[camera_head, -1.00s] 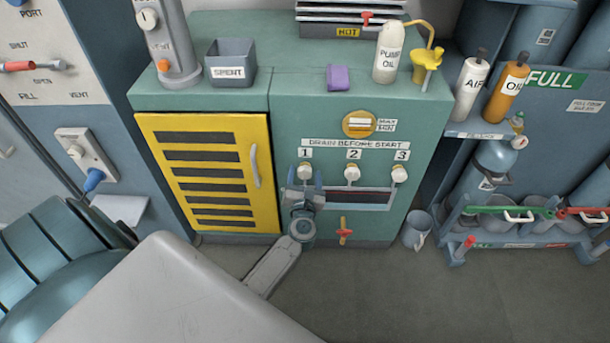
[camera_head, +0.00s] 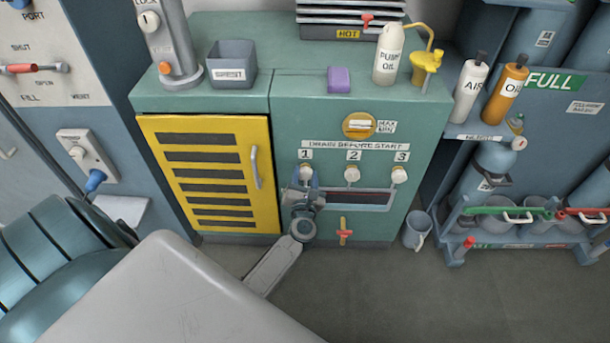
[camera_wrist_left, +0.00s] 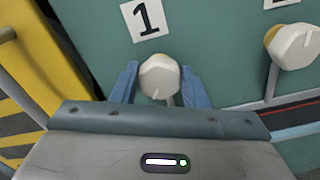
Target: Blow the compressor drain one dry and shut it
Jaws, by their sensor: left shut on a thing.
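The compressor's green front carries three white drain knobs under the labels 1, 2 and 3. Drain knob one (camera_head: 306,172) also shows in the left wrist view (camera_wrist_left: 159,77), just below its label 1. My left gripper (camera_head: 305,181) is at this knob, with its blue fingers (camera_wrist_left: 160,85) on either side and shut on it. Drain knob two (camera_head: 352,174) shows at the right of the wrist view (camera_wrist_left: 293,46). Drain knob three (camera_head: 399,174) is farther right. The outlet below knob one is hidden by my gripper. My right gripper is in neither view.
A yellow louvred door (camera_head: 212,170) is left of the drains. A drip slot (camera_head: 360,198) runs below the knobs, with a red-handled valve (camera_head: 344,233) under it. A grey mug (camera_head: 416,229) stands on the floor at right. A purple block (camera_head: 339,79) lies on top.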

